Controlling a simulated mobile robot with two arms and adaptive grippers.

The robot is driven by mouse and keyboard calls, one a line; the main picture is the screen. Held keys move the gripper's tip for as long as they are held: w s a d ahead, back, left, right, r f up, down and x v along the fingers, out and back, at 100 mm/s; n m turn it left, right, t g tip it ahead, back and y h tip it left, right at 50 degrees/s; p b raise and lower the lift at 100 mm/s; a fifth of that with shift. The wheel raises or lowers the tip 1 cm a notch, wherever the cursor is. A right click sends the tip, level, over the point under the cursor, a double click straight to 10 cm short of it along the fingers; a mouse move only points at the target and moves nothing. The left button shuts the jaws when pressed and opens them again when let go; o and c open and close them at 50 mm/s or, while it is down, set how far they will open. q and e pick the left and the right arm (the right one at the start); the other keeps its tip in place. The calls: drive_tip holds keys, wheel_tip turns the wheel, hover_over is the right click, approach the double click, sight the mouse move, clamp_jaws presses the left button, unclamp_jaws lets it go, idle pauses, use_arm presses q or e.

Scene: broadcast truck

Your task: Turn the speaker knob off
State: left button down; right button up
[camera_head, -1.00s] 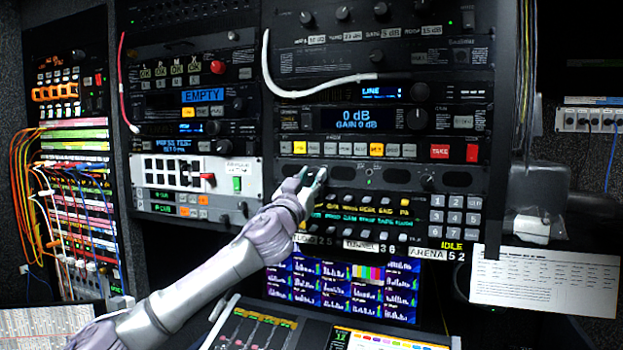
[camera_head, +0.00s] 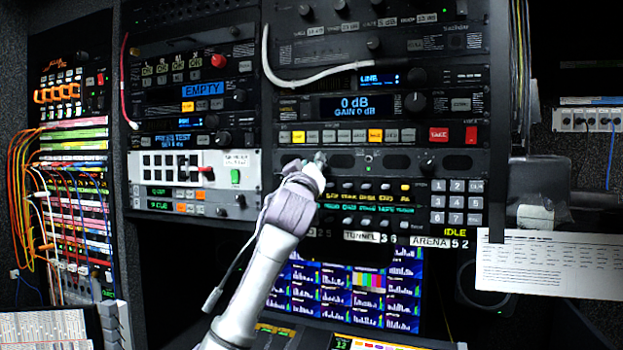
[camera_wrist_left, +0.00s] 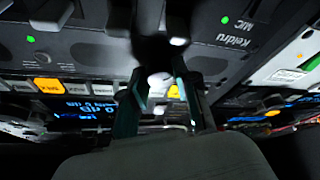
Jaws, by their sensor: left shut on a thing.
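The speaker panel (camera_head: 395,161) is a dark strip with oval grilles, a small light in its middle and a dark knob (camera_head: 428,161) at its right. My left gripper (camera_head: 317,163) is at the left part of this strip and hides what lies under its fingertips in the head view. In the left wrist view, my left gripper (camera_wrist_left: 160,88) has its two dark fingers on either side of a small pale knob (camera_wrist_left: 158,79), shut on it. The knob's pointer and marks cannot be read. My right gripper is not in view.
A row of lit buttons (camera_head: 340,136) and a 0 dB display (camera_head: 354,106) lie just above the strip. A keypad (camera_head: 458,202) is below right. A white cable (camera_head: 310,83) hangs across the upper rack. A screen (camera_head: 345,285) is below.

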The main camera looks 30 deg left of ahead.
use_arm(q)
drive_tip(key=shift+d+f+n+g+y+b, duration=0.1)
drive_tip(key=shift+n+g+y+b, duration=0.25)
drive_tip(key=shift+n, duration=0.45)
drive_tip(key=c, duration=0.9)
unclamp_jaws()
drive_tip(key=shift+o, duration=0.2)
drive_tip(key=v, duration=1.2)
